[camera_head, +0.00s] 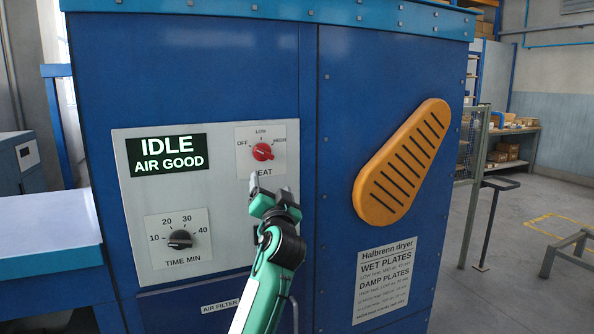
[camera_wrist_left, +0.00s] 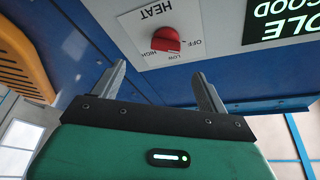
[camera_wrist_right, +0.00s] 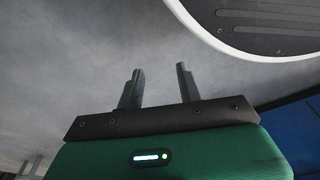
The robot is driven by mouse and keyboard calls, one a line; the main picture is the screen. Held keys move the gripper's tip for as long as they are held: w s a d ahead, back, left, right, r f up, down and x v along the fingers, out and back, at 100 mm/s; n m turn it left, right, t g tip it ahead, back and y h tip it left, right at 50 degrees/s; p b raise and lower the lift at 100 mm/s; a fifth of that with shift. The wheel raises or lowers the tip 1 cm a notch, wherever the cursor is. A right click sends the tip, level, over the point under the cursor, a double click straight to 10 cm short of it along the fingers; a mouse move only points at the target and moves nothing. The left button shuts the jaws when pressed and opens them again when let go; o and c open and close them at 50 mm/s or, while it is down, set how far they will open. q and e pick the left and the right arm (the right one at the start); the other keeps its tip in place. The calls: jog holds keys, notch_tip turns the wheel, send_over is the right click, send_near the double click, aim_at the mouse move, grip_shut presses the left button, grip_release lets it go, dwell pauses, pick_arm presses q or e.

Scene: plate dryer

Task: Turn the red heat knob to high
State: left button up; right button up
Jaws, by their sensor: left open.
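The red heat knob (camera_head: 262,152) sits on a light plate marked OFF, LOW, HIGH and HEAT on the grey control panel (camera_head: 222,190). My left gripper (camera_head: 268,190) is open and empty, just below the knob and in front of the panel, partly covering the HEAT plate's lower edge. In the left wrist view its two fingers (camera_wrist_left: 160,72) are apart, short of the knob and not touching it. My right gripper (camera_wrist_right: 159,70) is open and empty, away from the panel.
A black time knob (camera_head: 180,239) is at the panel's lower left, under a display (camera_head: 167,154) reading IDLE, AIR GOOD. An orange slotted guard (camera_head: 402,163) sticks out on the right.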

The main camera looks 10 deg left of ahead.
aim_at(265, 154)
pick_arm(q)
jog(key=x, duration=0.4)
jog(key=r+p+x, duration=0.1)
jog(key=x, duration=0.4)
jog(key=p+x, duration=0.1)
jog(key=x, duration=0.3)
jog(key=shift+a+r, duration=0.35)
pick_arm(e)
jog(key=s+d+f, duration=0.2)
jog(key=s+f, duration=0.2)
jog(key=shift+s+f, duration=0.2)
jog(key=shift+f, duration=0.15)
pick_arm(q)
jog(key=c, duration=1)
pick_arm(e)
jog(key=shift+r, duration=0.1)
pick_arm(q)
jog(key=shift+p, duration=0.35)
